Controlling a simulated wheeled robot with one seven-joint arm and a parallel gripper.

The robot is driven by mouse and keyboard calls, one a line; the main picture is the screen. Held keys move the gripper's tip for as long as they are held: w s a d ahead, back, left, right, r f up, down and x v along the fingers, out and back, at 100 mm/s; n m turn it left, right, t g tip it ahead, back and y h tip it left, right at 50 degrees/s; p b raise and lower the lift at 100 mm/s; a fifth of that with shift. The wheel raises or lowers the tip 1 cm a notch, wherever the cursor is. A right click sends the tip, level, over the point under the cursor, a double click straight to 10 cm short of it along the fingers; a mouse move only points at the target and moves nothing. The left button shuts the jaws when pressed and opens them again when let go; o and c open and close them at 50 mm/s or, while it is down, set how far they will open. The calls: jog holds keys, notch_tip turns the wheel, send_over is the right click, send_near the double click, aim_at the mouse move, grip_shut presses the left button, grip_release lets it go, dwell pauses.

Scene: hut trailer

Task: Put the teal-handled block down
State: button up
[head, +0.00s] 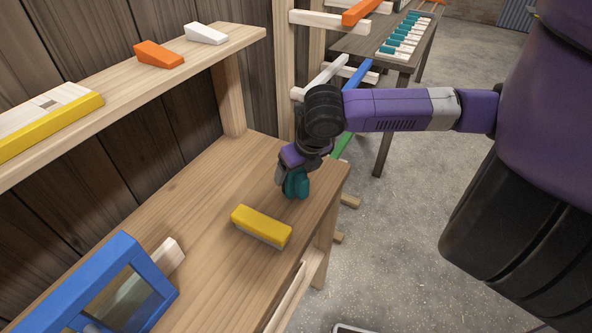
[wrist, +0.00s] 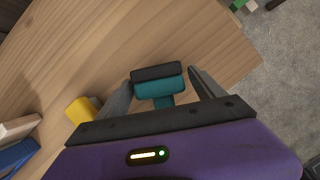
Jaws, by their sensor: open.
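The teal-handled block (head: 296,184) stands on the wooden workbench (head: 213,186) near its right end, below my gripper (head: 290,180). In the wrist view the block (wrist: 159,88) shows a teal handle and a dark strip. It lies between the two fingers of my gripper (wrist: 160,88).
A yellow-topped block (head: 261,226) lies nearby on the bench. A blue frame (head: 112,280) stands at the front left. A shelf (head: 120,96) above the bench holds orange and white wedges. The bench's right edge is close to my gripper.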

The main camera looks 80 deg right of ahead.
jog(key=b+v, duration=0.1)
jog(key=v, duration=0.6)
jog(key=shift+s+a+r, duration=0.2)
jog(key=shift+s+r, duration=0.05)
jog(key=shift+r, duration=0.05)
